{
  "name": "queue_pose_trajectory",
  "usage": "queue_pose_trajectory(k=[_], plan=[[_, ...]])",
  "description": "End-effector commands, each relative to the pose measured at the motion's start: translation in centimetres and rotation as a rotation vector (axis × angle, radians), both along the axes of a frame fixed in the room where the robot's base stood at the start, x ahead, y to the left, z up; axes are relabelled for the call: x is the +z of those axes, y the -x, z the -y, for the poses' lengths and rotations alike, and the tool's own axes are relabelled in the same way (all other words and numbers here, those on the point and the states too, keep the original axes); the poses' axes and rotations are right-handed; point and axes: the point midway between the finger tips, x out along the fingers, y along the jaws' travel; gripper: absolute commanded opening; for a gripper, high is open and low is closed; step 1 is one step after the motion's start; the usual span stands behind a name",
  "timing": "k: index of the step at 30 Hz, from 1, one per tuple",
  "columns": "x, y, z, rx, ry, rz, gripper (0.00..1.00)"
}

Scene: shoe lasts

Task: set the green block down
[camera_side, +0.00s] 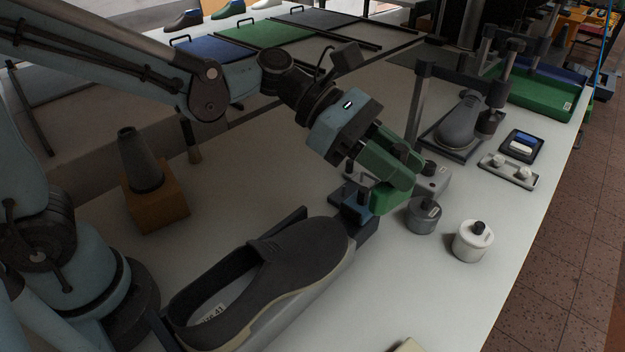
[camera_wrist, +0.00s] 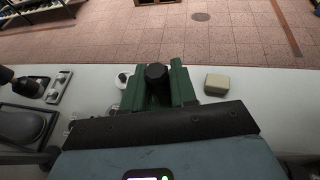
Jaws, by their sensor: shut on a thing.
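My gripper (camera_side: 388,172) has a light blue body and green fingers, and it reaches down over the table, past the toe of a dark shoe. In the wrist view a black round knob (camera_wrist: 157,74) sits between the green fingers.
The dark slip-on shoe (camera_side: 290,255) lies at front. A grey knobbed pot (camera_side: 423,219) stands close right of the gripper, with a white knobbed pot (camera_side: 472,246) beyond. A grey last (camera_side: 461,122) rests on a tray behind.

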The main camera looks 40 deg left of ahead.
Motion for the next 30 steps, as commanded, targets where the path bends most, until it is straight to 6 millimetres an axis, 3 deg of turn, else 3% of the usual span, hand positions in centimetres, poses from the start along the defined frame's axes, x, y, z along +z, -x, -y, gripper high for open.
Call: queue_pose_trajectory(k=[1,6,15,30], plan=[[0.0,0.9,2.3,-0.039,0.000,0.000,0.00],[0.0,3.6,7.8,-0.124,0.003,0.002,0.00],[0.1,7.8,13.6,-0.219,0.010,0.004,0.00],[-4.8,7.9,13.9,-0.221,0.011,0.004,0.00]])
